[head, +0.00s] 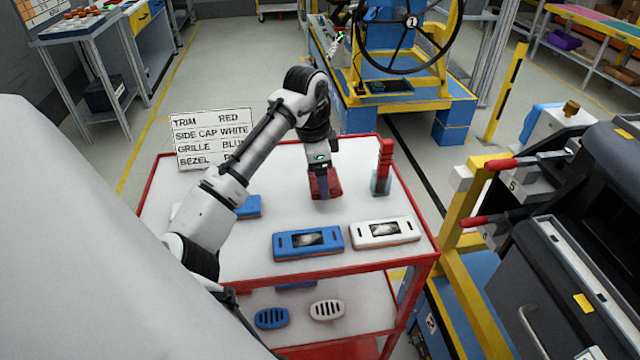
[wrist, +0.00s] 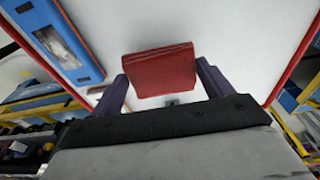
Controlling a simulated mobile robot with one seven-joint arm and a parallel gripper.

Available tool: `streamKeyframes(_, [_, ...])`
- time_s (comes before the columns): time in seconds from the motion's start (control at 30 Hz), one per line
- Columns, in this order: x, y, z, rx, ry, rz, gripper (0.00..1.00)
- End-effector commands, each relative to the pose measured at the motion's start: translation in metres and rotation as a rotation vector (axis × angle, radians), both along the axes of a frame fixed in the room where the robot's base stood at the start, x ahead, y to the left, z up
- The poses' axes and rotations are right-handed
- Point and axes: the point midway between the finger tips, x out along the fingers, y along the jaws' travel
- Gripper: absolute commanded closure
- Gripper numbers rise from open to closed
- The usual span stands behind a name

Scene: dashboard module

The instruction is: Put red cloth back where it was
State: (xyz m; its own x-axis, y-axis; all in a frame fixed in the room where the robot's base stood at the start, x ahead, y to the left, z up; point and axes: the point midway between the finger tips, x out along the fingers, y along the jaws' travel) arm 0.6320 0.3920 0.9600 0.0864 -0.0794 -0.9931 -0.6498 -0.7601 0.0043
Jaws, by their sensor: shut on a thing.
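The red cloth (head: 330,186) is a folded red block at the back middle of the cart's white top. My gripper (head: 322,180) points down and is shut on it. In the wrist view the cloth (wrist: 160,70) sits between the two dark purple fingers of my gripper (wrist: 162,84). I cannot tell whether its underside touches the cart top (head: 270,215). Part of the cloth is hidden behind the fingers in the head view.
A clear holder with a red stick-like thing (head: 385,160) stands right of the cloth. A blue panel (head: 308,242) and a white panel (head: 385,232) lie at the front. A lettered sign (head: 212,138) stands at the back left. Blue and white vented parts lie on the lower shelf.

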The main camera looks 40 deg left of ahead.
Motion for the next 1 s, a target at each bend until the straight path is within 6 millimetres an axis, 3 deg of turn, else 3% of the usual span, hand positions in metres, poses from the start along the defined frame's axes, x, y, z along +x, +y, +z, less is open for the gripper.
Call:
streamKeyframes(0.23, [-0.001, 0.000, -0.034, -0.002, 0.001, 0.000, 0.46])
streamKeyframes(0.6, [0.000, 0.000, -0.040, -0.001, 0.000, 0.000, 0.46])
streamKeyframes(0.63, [0.000, 0.000, -0.040, -0.001, 0.000, 0.000, 0.18])
streamKeyframes(0.77, [0.000, 0.000, -0.040, -0.001, 0.001, 0.000, 0.01])
streamKeyframes(1.0, [0.000, 0.000, -0.039, -0.001, 0.001, 0.000, 0.00])
